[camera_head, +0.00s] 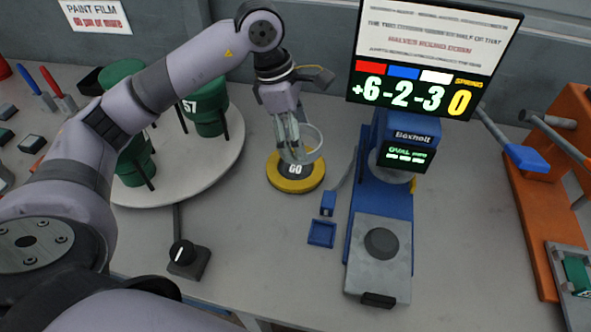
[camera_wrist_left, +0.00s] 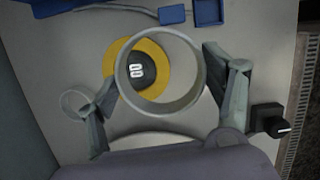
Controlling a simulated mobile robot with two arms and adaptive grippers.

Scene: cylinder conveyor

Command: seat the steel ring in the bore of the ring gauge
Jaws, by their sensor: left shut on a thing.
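The pale steel ring (camera_head: 317,139) is held between the fingers of my left gripper (camera_head: 297,153), above the ring gauge. The ring gauge (camera_head: 275,180) is a yellow disc with a dark centre marked GO, lying on the bench. In the left wrist view, the ring (camera_wrist_left: 165,108) is wide and open, with the fingers at its left and right sides. The gauge (camera_wrist_left: 109,61) shows behind and through it, its dark centre left of the ring's middle. The ring appears raised and apart from the gauge. My right gripper is not in view.
A round pale turntable (camera_head: 222,168) with green cylinders stands left of the gauge. A blue Boxholt instrument (camera_head: 358,235) with a display stands to the right. A small blue tray (camera_head: 321,234) and a black knob box (camera_head: 188,260) sit nearer. Bare bench lies in front of the gauge.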

